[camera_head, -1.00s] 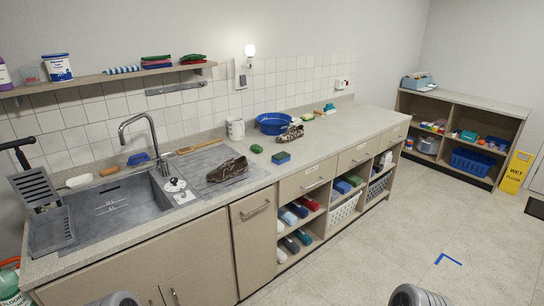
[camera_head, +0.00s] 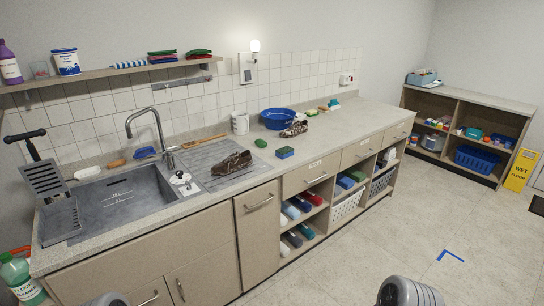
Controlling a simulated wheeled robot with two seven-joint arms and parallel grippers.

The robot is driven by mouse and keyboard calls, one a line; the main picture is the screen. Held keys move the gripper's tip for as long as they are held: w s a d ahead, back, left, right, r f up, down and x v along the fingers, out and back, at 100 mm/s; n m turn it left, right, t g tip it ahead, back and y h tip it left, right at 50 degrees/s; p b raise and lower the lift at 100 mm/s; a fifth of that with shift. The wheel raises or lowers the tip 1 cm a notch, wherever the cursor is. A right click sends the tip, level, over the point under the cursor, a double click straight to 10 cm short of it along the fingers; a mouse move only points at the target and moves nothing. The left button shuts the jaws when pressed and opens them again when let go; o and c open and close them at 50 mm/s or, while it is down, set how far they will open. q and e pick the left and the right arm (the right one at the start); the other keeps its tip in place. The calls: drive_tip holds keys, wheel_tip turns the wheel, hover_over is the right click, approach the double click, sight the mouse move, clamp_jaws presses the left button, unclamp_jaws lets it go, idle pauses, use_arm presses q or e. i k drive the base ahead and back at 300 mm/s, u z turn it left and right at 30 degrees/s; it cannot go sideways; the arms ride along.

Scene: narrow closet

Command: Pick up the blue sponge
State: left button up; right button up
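A small block with a blue side and a green-looking top, likely the blue sponge (camera_head: 285,153), lies on the counter near its front edge, right of the sink. Another small blue item (camera_head: 144,152) lies behind the sink; I cannot tell what it is. Neither of my grippers is in view. Only grey rounded parts, likely of my own arms, show at the bottom edge, far from the block.
A brown shoe (camera_head: 231,163) lies on the drainboard left of the block. A green item (camera_head: 261,143), a blue basin (camera_head: 276,119) and another shoe (camera_head: 294,129) are behind it. Open shelves (camera_head: 302,215) are below. The floor (camera_head: 390,245) in front is mostly clear.

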sight(287, 151)
drive_tip(key=u, duration=0.45)
drive_tip(key=k, duration=0.5)
drive_tip(key=z, duration=0.55)
drive_tip(key=i, duration=0.9)
drive_tip(key=z, duration=0.5)
drive_tip(key=i, duration=1.2)
drive_tip(key=u, duration=0.65)
